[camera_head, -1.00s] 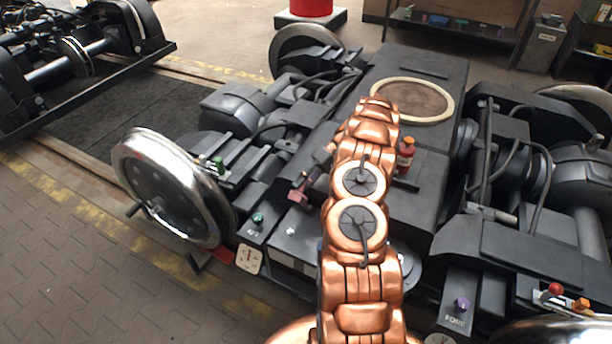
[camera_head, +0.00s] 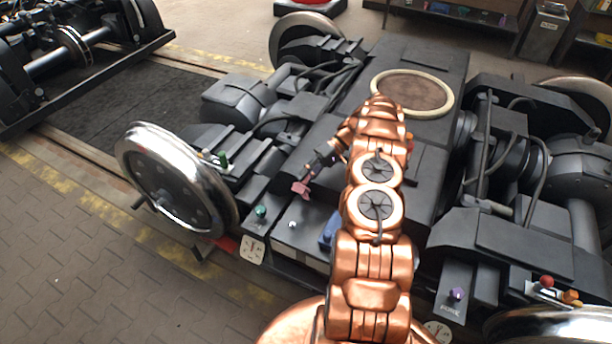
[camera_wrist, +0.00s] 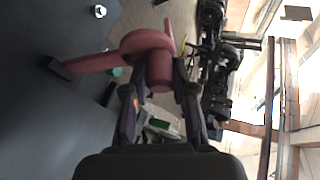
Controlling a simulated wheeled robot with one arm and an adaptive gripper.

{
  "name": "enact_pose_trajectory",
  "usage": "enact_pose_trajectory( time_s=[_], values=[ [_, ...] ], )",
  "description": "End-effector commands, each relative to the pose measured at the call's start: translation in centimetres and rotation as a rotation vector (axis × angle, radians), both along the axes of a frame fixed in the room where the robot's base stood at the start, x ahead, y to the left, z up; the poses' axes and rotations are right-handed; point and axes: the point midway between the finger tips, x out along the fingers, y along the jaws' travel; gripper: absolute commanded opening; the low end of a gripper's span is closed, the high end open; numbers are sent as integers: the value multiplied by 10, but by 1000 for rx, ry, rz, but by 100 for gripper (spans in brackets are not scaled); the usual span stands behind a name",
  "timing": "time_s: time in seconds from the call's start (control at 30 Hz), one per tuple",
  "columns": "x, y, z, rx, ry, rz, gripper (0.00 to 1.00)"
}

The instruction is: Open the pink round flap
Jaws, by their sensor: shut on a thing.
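The pink flap (camera_wrist: 150,45) is in the wrist view, a rounded pink piece with a flat arm reaching left to a dark end. My gripper (camera_wrist: 160,78) is shut on its thick pink lower part. In the head view, my gripper (camera_head: 308,176) is at the end of my copper arm, over the dark bogie top. The pink piece (camera_head: 300,188) shows small at its fingertips. How far the flap stands open cannot be told, and its hinge is not clear.
A green knob (camera_head: 260,211) and a small white knob (camera_head: 292,224) lie near the pink piece. A blue part (camera_head: 330,232) is beside my arm. A purple knob (camera_head: 457,294) and a red knob (camera_head: 547,281) are at the right. A shiny wheel (camera_head: 178,178) stands at the left.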

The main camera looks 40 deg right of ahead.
Motion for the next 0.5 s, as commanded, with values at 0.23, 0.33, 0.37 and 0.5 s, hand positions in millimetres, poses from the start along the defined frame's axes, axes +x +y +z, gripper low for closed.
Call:
enact_pose_trajectory(
  time_s=[0.23,0.33,0.37,0.5],
  values=[
    [0,0,0,-1,1,0,42],
    [0,0,0,-1,1,0,52],
    [0,0,0,-1,1,0,52],
    [0,0,0,0,1,0,52]
  ],
)
